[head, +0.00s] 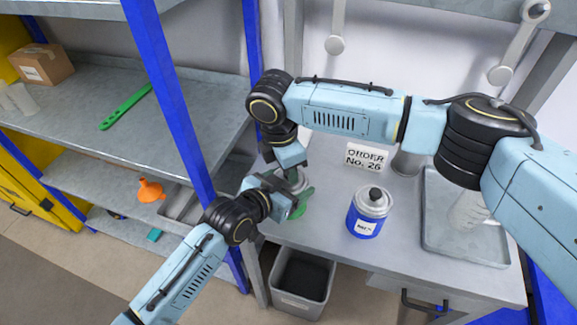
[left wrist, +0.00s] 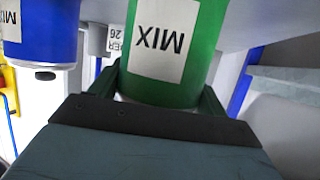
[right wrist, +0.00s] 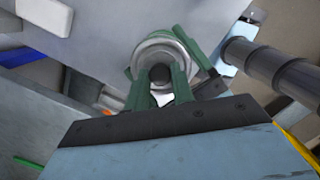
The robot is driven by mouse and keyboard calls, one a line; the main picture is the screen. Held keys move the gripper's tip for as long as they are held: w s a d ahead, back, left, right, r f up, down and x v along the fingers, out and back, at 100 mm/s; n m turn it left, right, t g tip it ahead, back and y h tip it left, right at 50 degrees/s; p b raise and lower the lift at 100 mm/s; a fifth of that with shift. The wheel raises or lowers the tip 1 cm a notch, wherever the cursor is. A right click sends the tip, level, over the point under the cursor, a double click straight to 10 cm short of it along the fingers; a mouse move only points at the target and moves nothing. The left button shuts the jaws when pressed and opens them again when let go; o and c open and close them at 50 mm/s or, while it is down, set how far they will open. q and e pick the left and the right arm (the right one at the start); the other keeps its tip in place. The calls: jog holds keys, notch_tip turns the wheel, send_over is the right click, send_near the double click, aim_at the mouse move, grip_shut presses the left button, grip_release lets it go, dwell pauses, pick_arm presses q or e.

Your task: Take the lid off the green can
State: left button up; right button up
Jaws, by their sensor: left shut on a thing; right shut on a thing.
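The green can (head: 298,210) stands at the left front of the bench, mostly hidden behind my grippers in the head view. In the left wrist view its green body (left wrist: 203,55) with a MIX label sits between the fingers of my left gripper (head: 298,200), which is shut on it. The silver lid (right wrist: 145,53) shows from above in the right wrist view, with a dark knob (right wrist: 160,73) at its middle. My right gripper (head: 291,174) points down from above and is shut on the knob. Whether the lid is seated or slightly raised cannot be told.
A blue can (head: 364,221) with a silver lid and black knob stands to the right. Behind are an order sign (head: 366,158) and a grey metal cylinder (head: 407,163). A metal tray (head: 467,252) lies at right. A grey bin (head: 302,283) is below the front edge.

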grip_shut()
jog(key=shift+r, duration=0.25)
dwell(0.3)
jog(key=shift+r, duration=0.9)
jog(key=shift+r, duration=0.1)
jog(key=shift+r, duration=1.95)
pick_arm(q)
jog(key=o, duration=1.4)
jog(key=shift+o, duration=0.2)
